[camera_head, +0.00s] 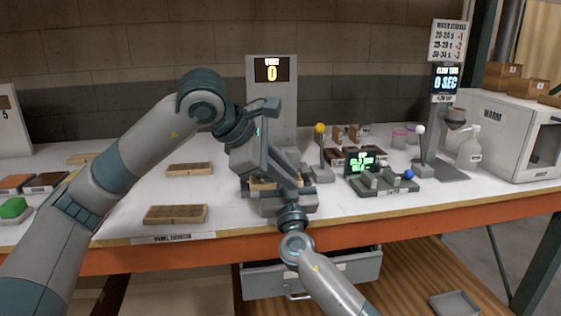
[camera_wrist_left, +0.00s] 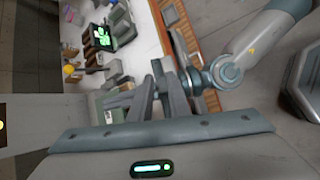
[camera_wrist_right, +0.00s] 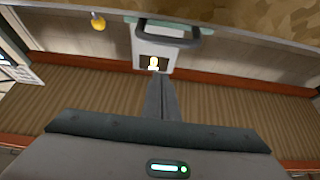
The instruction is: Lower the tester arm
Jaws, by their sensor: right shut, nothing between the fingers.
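The tester (camera_head: 385,186) is a low green-grey device with a lit green display, on the table right of centre. An arm ending in a blue knob (camera_head: 409,174) sits on its right side; I cannot tell its exact angle. The tester's green display (camera_wrist_left: 103,37) also shows in the left wrist view. My left gripper (camera_head: 297,178) is over the table's middle, left of the tester, and apart from it. Its fingers (camera_wrist_left: 158,92) are spread and look empty. My right gripper (camera_head: 285,200) is at the table's front middle, partly hidden. Its fingers (camera_wrist_right: 160,90) are together with nothing between them.
A yellow-knobbed lever (camera_head: 320,128) and a white-knobbed lever (camera_head: 420,130) stand behind the tester. A display tower (camera_head: 271,100) reads 0. A drawer (camera_head: 335,277) hangs below the front edge.

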